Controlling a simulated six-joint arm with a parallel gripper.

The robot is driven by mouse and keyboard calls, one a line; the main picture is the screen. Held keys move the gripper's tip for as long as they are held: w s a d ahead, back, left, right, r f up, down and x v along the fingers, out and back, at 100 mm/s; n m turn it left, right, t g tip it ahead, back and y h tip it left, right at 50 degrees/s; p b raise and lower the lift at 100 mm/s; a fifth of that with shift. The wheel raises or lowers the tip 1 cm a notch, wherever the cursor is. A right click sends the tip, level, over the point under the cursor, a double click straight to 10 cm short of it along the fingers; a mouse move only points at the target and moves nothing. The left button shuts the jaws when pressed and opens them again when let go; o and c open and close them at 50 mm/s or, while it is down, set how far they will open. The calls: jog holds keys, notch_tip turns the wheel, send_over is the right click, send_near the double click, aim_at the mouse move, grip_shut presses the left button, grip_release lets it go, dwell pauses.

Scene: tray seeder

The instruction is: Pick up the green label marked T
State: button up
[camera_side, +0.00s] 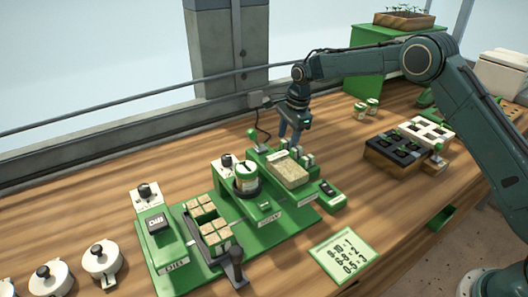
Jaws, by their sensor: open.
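My gripper (290,133) points down above the back of the green seeder station. Its jaws are open and empty. Several small upright green-and-white pieces (309,158) stand close to its right, beside a tray of tan material (288,172). They may be labels, but their markings are too small to read. I cannot tell which, if any, bears a T. The gap between my fingertips and these pieces is hard to judge from this angle.
A green station with a jar (246,178), soil blocks (207,209) and a black-handled lever (236,262) fills the middle. A number card (343,256) lies in front. Lidded pots (102,261) stand left. Dark and white cell trays (393,150) sit right. Wood between is clear.

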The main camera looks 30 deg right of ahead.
jog(key=shift+f, duration=0.35)
jog(key=shift+r, duration=0.1)
grip_shut()
